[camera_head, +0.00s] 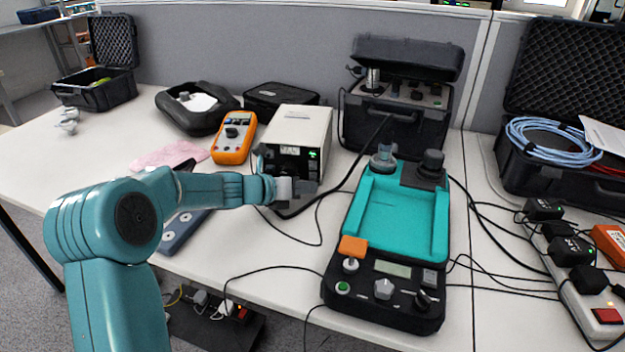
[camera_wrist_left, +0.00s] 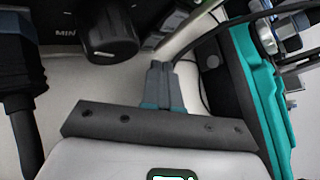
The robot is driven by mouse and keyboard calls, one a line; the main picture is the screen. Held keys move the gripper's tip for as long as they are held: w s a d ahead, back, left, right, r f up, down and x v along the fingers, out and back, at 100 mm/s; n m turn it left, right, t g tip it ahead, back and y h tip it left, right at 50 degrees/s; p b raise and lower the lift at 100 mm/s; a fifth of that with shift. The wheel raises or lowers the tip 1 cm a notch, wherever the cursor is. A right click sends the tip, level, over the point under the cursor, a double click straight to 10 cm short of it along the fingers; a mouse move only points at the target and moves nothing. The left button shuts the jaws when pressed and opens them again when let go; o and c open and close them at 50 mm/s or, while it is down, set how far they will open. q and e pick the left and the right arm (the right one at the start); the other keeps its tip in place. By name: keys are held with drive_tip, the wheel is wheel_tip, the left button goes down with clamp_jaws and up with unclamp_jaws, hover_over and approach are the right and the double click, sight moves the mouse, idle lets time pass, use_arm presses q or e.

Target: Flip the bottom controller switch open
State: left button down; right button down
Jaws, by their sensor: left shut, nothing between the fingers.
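The controller (camera_head: 302,122) is a box with a pale top and a dark front panel, in the middle of the table in the head view. A small green light (camera_head: 313,154) shows on the right of its panel. My left gripper (camera_head: 308,187) is in front of the panel's lower part and hides some of it, including any bottom switch. In the left wrist view the gripper (camera_wrist_left: 162,66) is shut and empty. A dark knob (camera_wrist_left: 110,38) beside a "MIN" label is ahead and left of its fingertips. Contact with the panel cannot be made out. My right gripper is not in view.
A teal-topped device (camera_head: 400,220) with knobs stands just right of the gripper. An orange multimeter (camera_head: 234,138) is left of the controller. An open black case (camera_head: 400,110) stands behind. Black cables (camera_head: 345,180) run between controller and device.

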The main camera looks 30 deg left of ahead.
sight(301, 211)
use_arm(q)
drive_tip(key=shift+w+a, duration=0.15)
drive_tip(key=shift+w, duration=0.2)
drive_tip(key=shift+w+a+p, duration=0.15)
drive_tip(key=shift+w+p, duration=0.1)
drive_tip(key=shift+p, duration=0.25)
idle(0.6)
drive_tip(key=shift+s+d+b, duration=0.3)
drive_tip(key=shift+s+d, duration=0.05)
drive_tip(key=shift+s, duration=0.3)
drive_tip(key=shift+s+d+r+b, duration=0.1)
drive_tip(key=shift+s+d+b, duration=0.25)
drive_tip(key=shift+s, duration=0.35)
drive_tip(key=shift+s+d+r+b, duration=0.1)
drive_tip(key=shift+s+d+b, duration=0.2)
drive_tip(key=shift+s, duration=0.4)
drive_tip(key=shift+s+d+r+b, duration=0.1)
drive_tip(key=shift+s+d+b, duration=0.1)
drive_tip(key=shift+s, duration=0.25)
drive_tip(key=shift+s+d+r+b, duration=0.1)
drive_tip(key=shift+s+d, duration=0.05)
drive_tip(key=shift+s, duration=0.25)
drive_tip(key=shift+f, duration=0.1)
